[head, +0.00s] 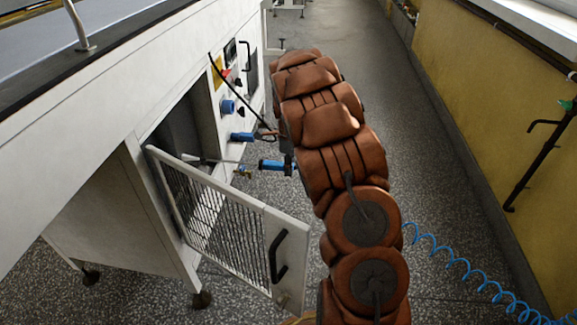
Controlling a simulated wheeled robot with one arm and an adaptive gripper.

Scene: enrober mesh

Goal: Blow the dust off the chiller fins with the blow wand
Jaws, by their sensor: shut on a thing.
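The blow wand (270,165) has a blue grip and a thin metal tube that reaches left toward the open compartment (184,125) of the white machine. My gripper (288,163), partly hidden by my arm, is shut on the wand's blue grip. The tube's tip is at the compartment's mouth, above the open door's top edge. The door (268,232) has a mesh panel and a black handle, and stands swung out toward the aisle. The compartment's inside is dark grey. The chiller fins and any dust on them cannot be made out from here.
Blue and black fittings, including a blue knob (228,106), stick out of the machine's panel behind the wand. A blue coiled hose (460,262) hangs at the lower right. A yellow wall (478,130) with a dark pipe bounds the right. The floor (375,60) between is clear.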

